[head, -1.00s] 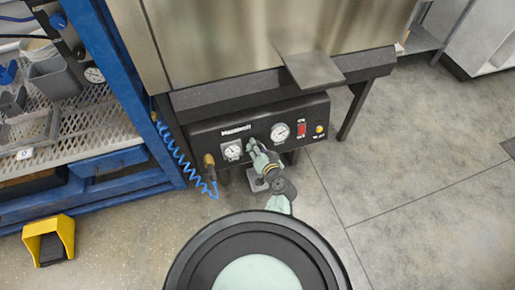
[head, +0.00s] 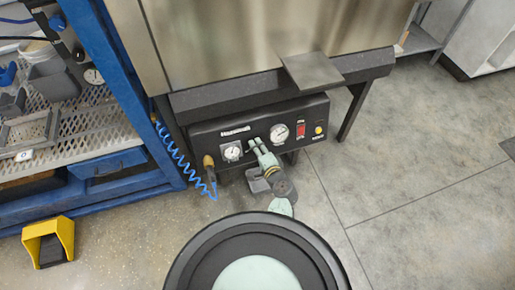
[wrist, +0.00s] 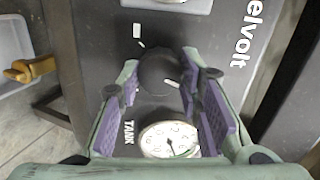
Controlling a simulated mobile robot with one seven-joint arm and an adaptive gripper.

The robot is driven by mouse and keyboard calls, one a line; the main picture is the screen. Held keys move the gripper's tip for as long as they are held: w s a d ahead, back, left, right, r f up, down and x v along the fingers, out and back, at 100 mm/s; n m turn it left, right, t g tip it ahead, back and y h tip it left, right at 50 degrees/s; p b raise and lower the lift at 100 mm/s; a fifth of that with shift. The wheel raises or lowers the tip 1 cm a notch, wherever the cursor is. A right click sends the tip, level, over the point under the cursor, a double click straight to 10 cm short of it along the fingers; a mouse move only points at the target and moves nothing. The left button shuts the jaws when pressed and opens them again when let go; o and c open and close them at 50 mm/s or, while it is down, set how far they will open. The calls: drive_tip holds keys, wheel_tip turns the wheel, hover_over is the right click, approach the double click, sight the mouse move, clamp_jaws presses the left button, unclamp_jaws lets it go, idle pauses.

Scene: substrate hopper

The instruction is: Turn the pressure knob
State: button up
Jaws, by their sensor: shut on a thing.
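The pressure knob (wrist: 158,72) is dark and round, with a white mark on it, on the black control panel (head: 205,136). It shows between my fingers in the wrist view. My gripper (head: 255,143) reaches the panel between the two gauges and is shut on the knob, one purple-padded finger at each side. In the head view the fingers hide the knob. The round white TANK gauge (wrist: 168,140) is close beside the knob; it is the right gauge (head: 280,132) in the head view.
A second gauge (head: 232,150) sits left of my gripper. A red switch (head: 300,130) and a yellow button (head: 318,130) are at the right. A coiled blue hose (head: 178,158) hangs at the left, near a blue rack (head: 112,60).

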drive_tip(key=shift+m, duration=0.6)
drive_tip(key=o, duration=1.1)
drive_tip(key=shift+o, duration=0.2)
wheel_tip(320, 180, up, 10)
